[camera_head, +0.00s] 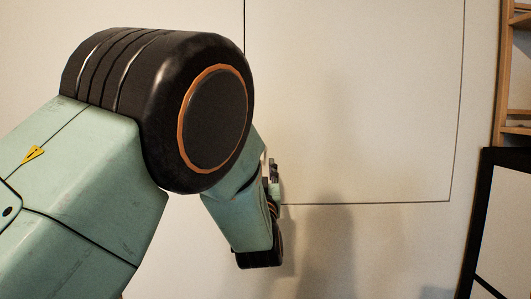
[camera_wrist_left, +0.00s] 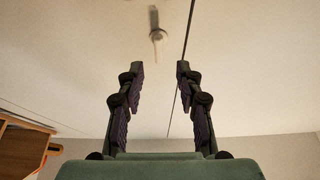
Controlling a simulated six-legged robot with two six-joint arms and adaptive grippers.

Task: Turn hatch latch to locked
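The hatch (camera_head: 370,110) is a cream panel in the wall, outlined by thin dark seams in the head view. In the head view my left arm hides most of that gripper and I cannot make out the latch. My right gripper is not in view.
A wooden shelf (camera_head: 513,70) stands at the right edge of the head view. A black-framed pale panel (camera_head: 500,225) is below it. The wall in front of the hatch is otherwise clear. A wooden piece (camera_wrist_left: 22,148) shows at the lower left of the left wrist view.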

